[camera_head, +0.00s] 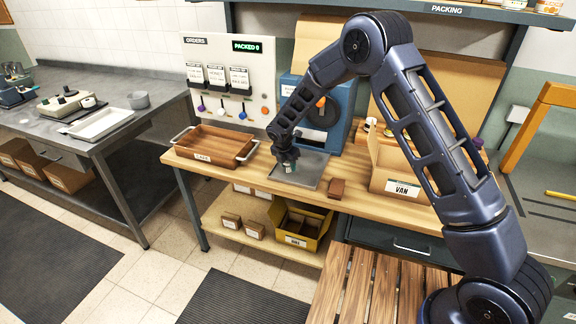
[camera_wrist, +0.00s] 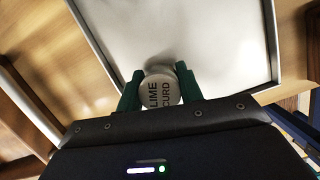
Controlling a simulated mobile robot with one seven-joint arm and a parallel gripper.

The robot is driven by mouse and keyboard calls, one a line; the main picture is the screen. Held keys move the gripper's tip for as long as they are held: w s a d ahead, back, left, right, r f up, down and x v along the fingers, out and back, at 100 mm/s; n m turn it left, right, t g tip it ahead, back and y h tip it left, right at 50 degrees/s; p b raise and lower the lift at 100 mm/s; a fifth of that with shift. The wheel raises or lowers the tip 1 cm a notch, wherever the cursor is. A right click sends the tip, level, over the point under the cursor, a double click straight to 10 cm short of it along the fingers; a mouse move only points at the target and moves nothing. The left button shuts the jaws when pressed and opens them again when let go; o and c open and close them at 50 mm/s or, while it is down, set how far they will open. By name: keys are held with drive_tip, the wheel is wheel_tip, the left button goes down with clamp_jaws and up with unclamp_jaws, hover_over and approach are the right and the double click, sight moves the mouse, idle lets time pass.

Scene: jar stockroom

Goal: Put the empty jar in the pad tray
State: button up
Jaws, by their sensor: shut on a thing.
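A jar (camera_wrist: 160,91) with a pale lid reading "LIME CURD" sits between the green fingertips of my gripper (camera_wrist: 159,84) in the wrist view. My gripper (camera_head: 287,164) is shut on it. In the head view the jar is small and mostly hidden by the gripper, so its contents cannot be told. A flat grey tray (camera_head: 313,170) lies on the wooden bench under the gripper. In the wrist view the tray (camera_wrist: 225,40) fills the area beyond the jar. Whether the jar touches the tray cannot be told.
A wooden tray (camera_head: 238,150) with a label stands left of the grey tray. A blue machine (camera_head: 322,125) stands behind. A light tray (camera_head: 101,123) lies on the left table.

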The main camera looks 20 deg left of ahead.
drive_tip(key=shift+f, duration=0.15)
drive_tip(key=o, duration=1)
drive_tip(key=v, duration=1.2)
